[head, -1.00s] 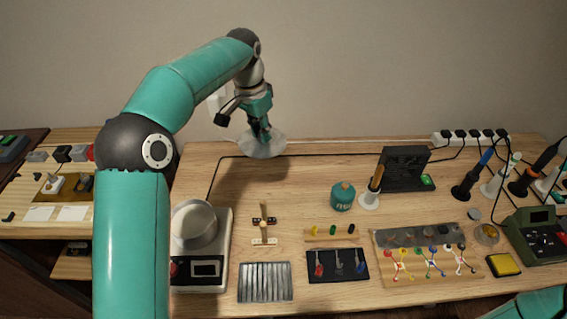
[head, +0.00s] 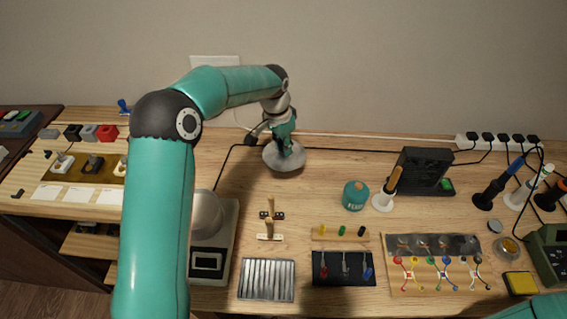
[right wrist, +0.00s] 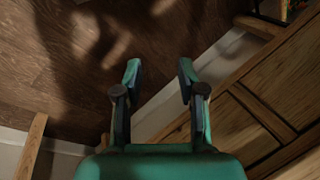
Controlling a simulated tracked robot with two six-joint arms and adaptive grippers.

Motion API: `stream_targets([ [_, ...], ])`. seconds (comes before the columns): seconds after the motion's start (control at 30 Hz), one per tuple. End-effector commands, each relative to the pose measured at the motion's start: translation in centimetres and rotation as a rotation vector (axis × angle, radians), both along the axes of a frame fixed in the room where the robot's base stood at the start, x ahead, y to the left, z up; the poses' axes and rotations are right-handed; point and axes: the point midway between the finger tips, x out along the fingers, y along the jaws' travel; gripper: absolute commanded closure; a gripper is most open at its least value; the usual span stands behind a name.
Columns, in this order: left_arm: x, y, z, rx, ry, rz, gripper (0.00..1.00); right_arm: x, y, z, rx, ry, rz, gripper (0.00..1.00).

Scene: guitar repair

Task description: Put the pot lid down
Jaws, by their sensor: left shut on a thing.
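My left gripper (head: 284,140) is shut on the pot lid (head: 287,162), a round grey, glassy-looking disc, at the back of the workbench. The lid looks flat and is low over the wood or touching it; I cannot tell which. The gripper hides its knob. The silver pot (head: 206,212) stands on the white hot plate (head: 208,262) at the front left, partly hidden by my left arm. My right gripper (right wrist: 158,76) is open and empty in the right wrist view, above the dark floor beside wooden furniture.
Bare wood (head: 315,185) lies in front of the lid.

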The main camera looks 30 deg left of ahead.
Motion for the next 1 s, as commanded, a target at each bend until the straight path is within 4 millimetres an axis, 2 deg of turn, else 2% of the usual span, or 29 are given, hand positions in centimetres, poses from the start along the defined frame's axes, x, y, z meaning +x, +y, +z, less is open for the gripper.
stream_targets([
  [0.1, 0.0, 0.0, -2.0, 0.000, 0.002, -0.001, 1.00, 0.0, 0.0, 0.1, 0.000, 0.000, 0.000, 0.60],
  [0.33, 0.0, 0.0, -3.7, 0.000, 0.001, -0.001, 1.00, 0.0, 0.0, 0.2, 0.000, -0.001, 0.000, 0.60],
  [0.6, 0.0, -0.1, -7.1, 0.001, 0.001, -0.002, 1.00, 0.0, 0.0, 0.5, 0.000, -0.001, 0.000, 0.60],
  [0.97, 0.1, -0.1, -7.6, 0.000, -0.001, -0.002, 1.00, 0.0, 0.0, 0.3, 0.000, 0.000, 0.000, 0.60],
  [1.0, 0.1, -0.1, -7.4, 0.000, -0.001, -0.002, 0.73, 0.0, 0.0, 0.4, 0.000, 0.000, 0.000, 0.60],
])
